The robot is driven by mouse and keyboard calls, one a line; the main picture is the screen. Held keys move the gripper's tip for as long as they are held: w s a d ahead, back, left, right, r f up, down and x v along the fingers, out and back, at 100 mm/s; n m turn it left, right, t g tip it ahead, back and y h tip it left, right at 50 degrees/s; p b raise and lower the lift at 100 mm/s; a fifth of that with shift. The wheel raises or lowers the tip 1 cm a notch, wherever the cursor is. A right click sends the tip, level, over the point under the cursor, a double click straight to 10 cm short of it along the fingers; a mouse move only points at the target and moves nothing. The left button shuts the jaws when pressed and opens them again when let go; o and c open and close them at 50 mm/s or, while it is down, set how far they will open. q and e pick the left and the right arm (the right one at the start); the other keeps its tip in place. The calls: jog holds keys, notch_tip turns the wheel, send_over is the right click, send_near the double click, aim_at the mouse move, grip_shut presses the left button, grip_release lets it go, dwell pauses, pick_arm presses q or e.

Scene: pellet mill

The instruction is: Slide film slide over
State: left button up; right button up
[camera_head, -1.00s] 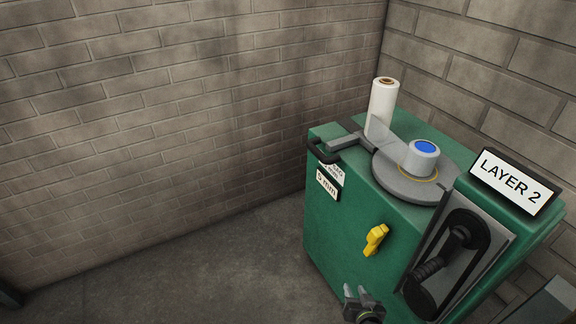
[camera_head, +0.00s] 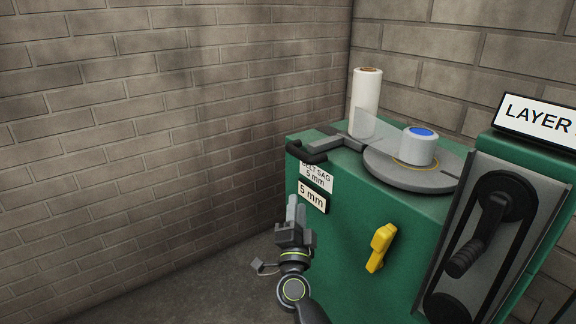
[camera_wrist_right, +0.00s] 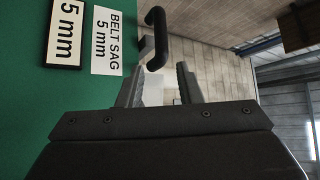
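The film slide is a grey bar (camera_head: 340,139) with a black handle (camera_head: 306,153) at its left end, on top of the green machine. A clear film sheet (camera_head: 366,126) stands between the white film roll (camera_head: 366,98) and the round grey turntable (camera_head: 385,172). A grey pot with a blue top (camera_head: 420,149) sits on the turntable. My right gripper (camera_head: 296,212) is below the handle, in front of the machine's left edge, apart from it. In the right wrist view its fingers (camera_wrist_right: 160,88) are open and empty, with the handle (camera_wrist_right: 155,40) ahead. My left gripper is not in view.
The green machine front (camera_head: 345,225) carries a belt sag label (camera_head: 316,177), a 5 mm plate (camera_head: 312,198) and a yellow lever (camera_head: 380,247). A black crank (camera_head: 480,235) and a LAYER sign (camera_head: 537,117) are at right. Free floor lies left, before a brick wall.

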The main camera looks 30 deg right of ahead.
aim_at(300, 154)
jog(key=b+x, duration=0.2)
jog(key=x, duration=1.4)
jog(key=shift+w+d+r, duration=0.15)
jog(key=shift+w+d, duration=0.1)
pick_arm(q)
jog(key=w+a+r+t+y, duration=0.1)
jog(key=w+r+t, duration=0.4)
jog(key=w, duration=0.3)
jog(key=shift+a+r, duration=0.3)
pick_arm(e)
jog(key=shift+w+d+r, duration=0.15)
jog(key=shift+w+d, duration=0.05)
jog(key=shift+w, duration=0.05)
grip_shut()
